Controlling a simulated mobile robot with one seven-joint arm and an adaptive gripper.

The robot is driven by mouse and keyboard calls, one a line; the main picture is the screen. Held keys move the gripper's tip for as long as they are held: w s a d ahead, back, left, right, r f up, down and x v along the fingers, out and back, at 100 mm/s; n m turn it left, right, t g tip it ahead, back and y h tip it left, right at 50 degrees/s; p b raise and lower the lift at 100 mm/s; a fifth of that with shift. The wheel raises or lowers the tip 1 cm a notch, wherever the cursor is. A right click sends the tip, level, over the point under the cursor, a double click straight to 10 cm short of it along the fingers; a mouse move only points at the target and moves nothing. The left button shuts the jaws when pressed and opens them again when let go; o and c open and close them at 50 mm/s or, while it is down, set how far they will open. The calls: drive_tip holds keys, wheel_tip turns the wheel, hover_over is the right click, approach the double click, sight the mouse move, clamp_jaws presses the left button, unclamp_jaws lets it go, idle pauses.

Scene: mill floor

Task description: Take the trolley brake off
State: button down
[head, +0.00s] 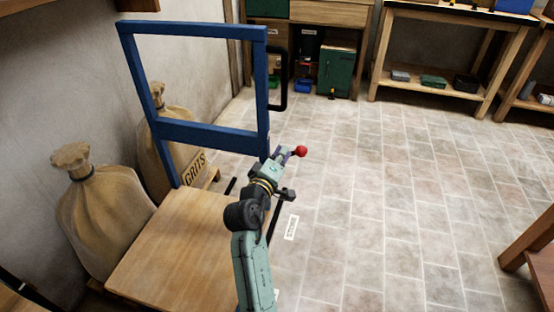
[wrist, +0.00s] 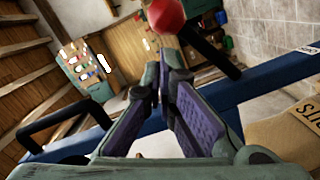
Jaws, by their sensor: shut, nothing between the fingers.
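The trolley has a flat wooden deck (head: 175,245) and an upright blue frame (head: 195,135), with a black handle (head: 283,80) on the frame's right side. A red ball knob (head: 301,151) shows just past my gripper (head: 282,154), right of the frame. In the wrist view the knob (wrist: 166,16) is at the top, close to a dark bar (wrist: 212,52). My gripper (wrist: 160,76) is shut and empty, its fingertips just below the knob in that view. I cannot tell whether they touch it. My arm hides part of the deck's right edge.
Tied sacks stand by the left wall, one (head: 100,210) beside the deck and one marked GRITS (head: 180,140) behind the frame. A small white label (head: 291,228) shows right of my arm. Workbenches (head: 450,60) line the back. The tiled floor (head: 390,190) at right is clear.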

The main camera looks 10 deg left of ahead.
drive_tip(key=shift+x, duration=1.4)
drive_tip(key=shift+d, duration=0.15)
drive_tip(key=shift+d+f+m, duration=0.1)
drive_tip(key=shift+m, duration=0.2)
